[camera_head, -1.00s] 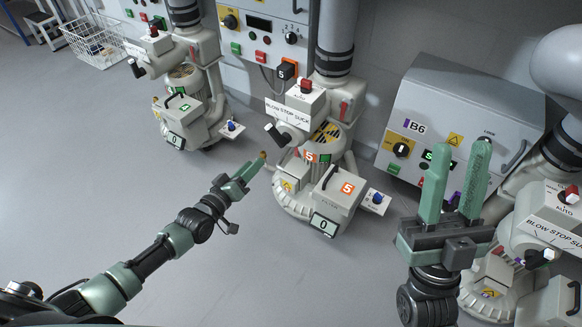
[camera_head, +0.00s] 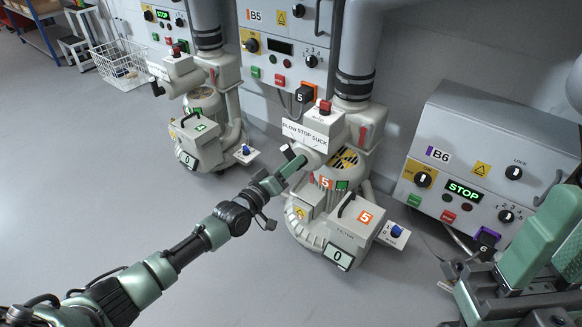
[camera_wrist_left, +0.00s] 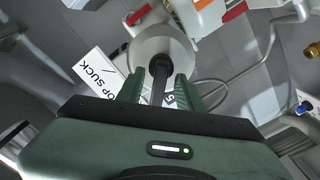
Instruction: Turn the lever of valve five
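Valve five is the pale valve body (camera_head: 322,150) on the middle blower, under the "BLOW STOP SUCK" sign (camera_head: 304,134). Its dark lever (camera_head: 287,152) sticks out toward the left. My left gripper (camera_head: 287,172) is at the lever. In the left wrist view, the lever (camera_wrist_left: 160,80) stands between the two green fingers (camera_wrist_left: 159,92), with a small gap on each side, so the gripper looks open around it. The fingers hide part of the valve. My right gripper (camera_head: 556,235) is at the lower right, away from valve five, its fingers apart and partly out of frame.
The blower five filter box (camera_head: 356,222), marked 5, stands below the valve. Control box B5 (camera_head: 285,45) is behind it. Box B6 (camera_head: 480,160) is at the right, showing STOP. Another blower (camera_head: 205,110) and a wire basket (camera_head: 121,65) stand left. The left floor is clear.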

